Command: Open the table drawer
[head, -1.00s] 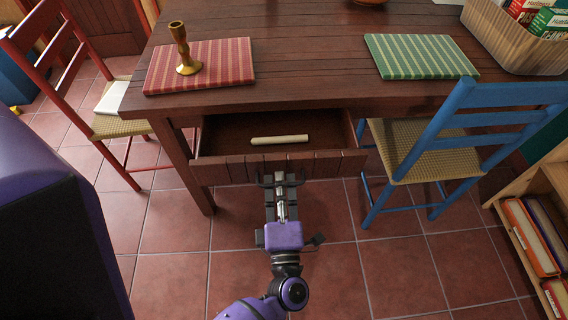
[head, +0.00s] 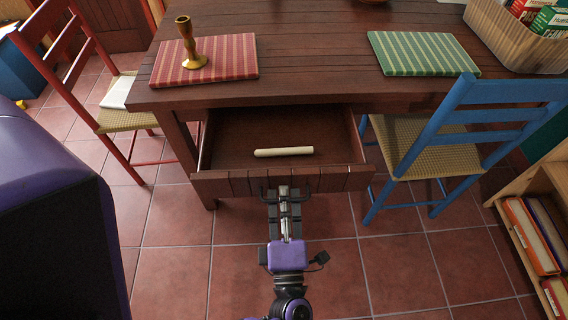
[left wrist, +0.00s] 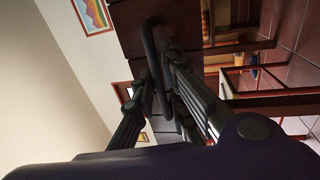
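The table drawer (head: 222,184) under the brown wooden table (head: 330,50) is pulled out toward me, and its inside shows. A cream stick-like object (head: 284,152) lies in it. My left gripper (head: 284,194) is at the middle of the drawer front, at the dark handle (head: 307,194). In the left wrist view the handle (left wrist: 152,45) passes between the two fingers (left wrist: 160,80), which look closed around it. Part of the handle is hidden by the fingers. My right gripper is not in view.
A blue chair (head: 440,135) stands close on the drawer's right. A red chair (head: 90,85) stands at the left. A brass candlestick (head: 190,45) is on a red striped mat (head: 235,60). A bookshelf (head: 525,190) is at the far right. The tiled floor in front is clear.

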